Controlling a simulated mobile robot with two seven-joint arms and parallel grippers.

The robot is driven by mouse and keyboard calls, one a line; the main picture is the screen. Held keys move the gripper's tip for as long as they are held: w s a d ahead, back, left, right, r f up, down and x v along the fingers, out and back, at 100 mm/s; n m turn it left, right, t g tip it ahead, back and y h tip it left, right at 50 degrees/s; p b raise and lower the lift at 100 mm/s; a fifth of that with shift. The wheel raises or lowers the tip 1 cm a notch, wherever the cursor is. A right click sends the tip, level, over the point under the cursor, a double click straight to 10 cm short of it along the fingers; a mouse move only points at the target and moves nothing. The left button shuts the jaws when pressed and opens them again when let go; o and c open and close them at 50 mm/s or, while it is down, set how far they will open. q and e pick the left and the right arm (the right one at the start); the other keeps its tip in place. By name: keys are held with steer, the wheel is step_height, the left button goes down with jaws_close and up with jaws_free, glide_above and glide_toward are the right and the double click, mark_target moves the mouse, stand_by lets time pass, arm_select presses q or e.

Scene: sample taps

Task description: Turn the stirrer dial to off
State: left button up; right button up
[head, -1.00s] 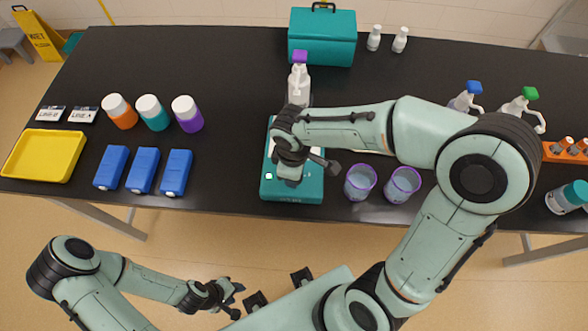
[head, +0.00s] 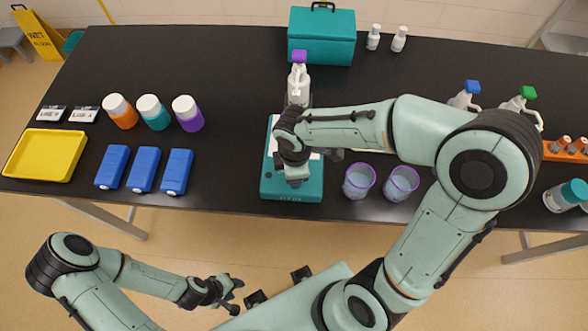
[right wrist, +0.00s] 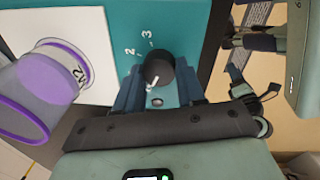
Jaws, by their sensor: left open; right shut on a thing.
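The stirrer (head: 272,187) is a teal box with a white top plate at the table's front edge in the head view. Its dial, a round black knob (right wrist: 158,66), shows in the right wrist view, with the printed numbers 2 and 3 beside it. My right gripper (right wrist: 157,92) is shut on the dial, one finger on each side. The pointer's exact setting is hard to read. In the head view my right wrist and gripper (head: 296,180) cover the dial. My left gripper (head: 234,296) is open and empty, in front of the table.
A purple-rimmed beaker (right wrist: 42,95) shows by the white plate in the right wrist view. Two purple-rimmed cups (head: 359,182) stand right of the stirrer. A purple-topped spray bottle (head: 299,80) stands behind it. Blue boxes (head: 143,169) and a yellow tray (head: 43,154) lie left.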

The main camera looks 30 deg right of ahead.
steer(key=o, duration=1.1)
steer(key=shift+c, duration=0.2)
arm_select(q)
steer(key=shift+w+r+p, duration=0.85)
steer(key=shift+w+r, duration=0.1)
steer(key=shift+r, duration=0.15)
arm_select(e)
step_height(320, 180, up, 13)
steer(key=shift+s+r, duration=0.2)
steer(key=shift+s, duration=0.2)
steer(key=shift+a, duration=0.1)
